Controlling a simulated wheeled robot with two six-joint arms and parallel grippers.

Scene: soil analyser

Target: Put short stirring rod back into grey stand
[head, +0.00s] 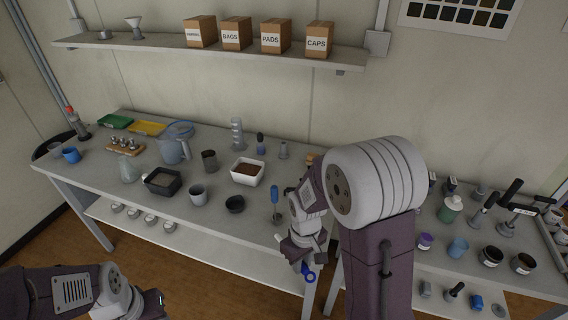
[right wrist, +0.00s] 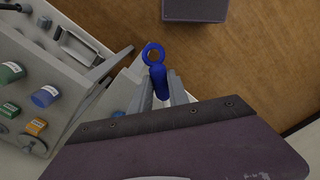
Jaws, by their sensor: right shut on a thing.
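My right gripper (head: 303,250) is shut on a blue rod handle with a ring end (head: 308,275), held over the bench's front edge. In the right wrist view the blue ringed handle (right wrist: 157,75) sits between the fingers of my right gripper (right wrist: 161,92). The rest of this rod is hidden. I take it to be the short stirring rod. A small grey stand (head: 277,219) is on the bench just left of my right gripper, with a blue-handled tool (head: 274,194) upright at it. My left arm is low at the left; its gripper's fingers cannot be made out.
A black bowl (head: 235,204), a grey cup (head: 198,195) and a white tray of soil (head: 248,171) stand left of the stand. My right arm hides the gap between benches.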

